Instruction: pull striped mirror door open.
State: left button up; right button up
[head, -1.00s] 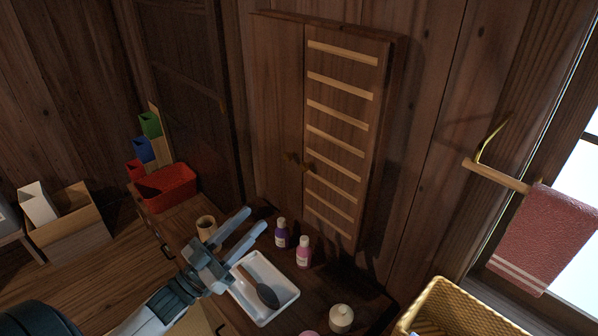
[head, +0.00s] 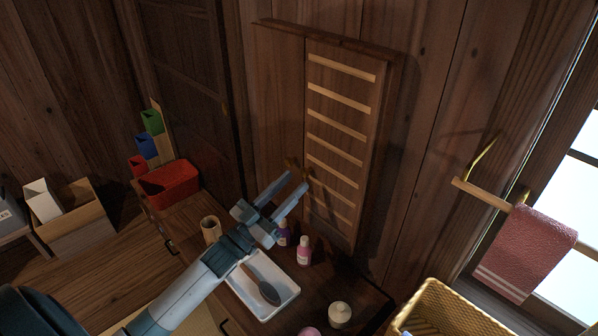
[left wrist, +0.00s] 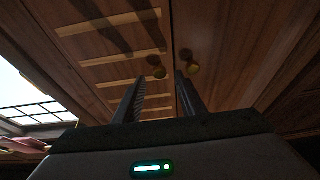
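The striped door (head: 338,130), dark wood with several pale slats, is the right door of the wall cabinet and looks shut. In the left wrist view the striped door (left wrist: 105,45) is at the left, with its round knob (left wrist: 157,72) near the seam. The plain door (left wrist: 235,45) beside it has its own knob (left wrist: 193,70). My left gripper (head: 296,182) is open and empty, just in front of and below the knobs. In the wrist view its fingertips (left wrist: 160,76) appear on either side of the striped door's knob, which looks still ahead of them. My right gripper is out of view.
A yellow basket (head: 440,300) stands at lower right; a towel (head: 527,250) hangs at right.

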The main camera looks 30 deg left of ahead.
aim_at(303, 174)
pick_arm(q)
jog(key=shift+p+x, duration=0.5)
jog(key=shift+x, duration=1.25)
grip_shut()
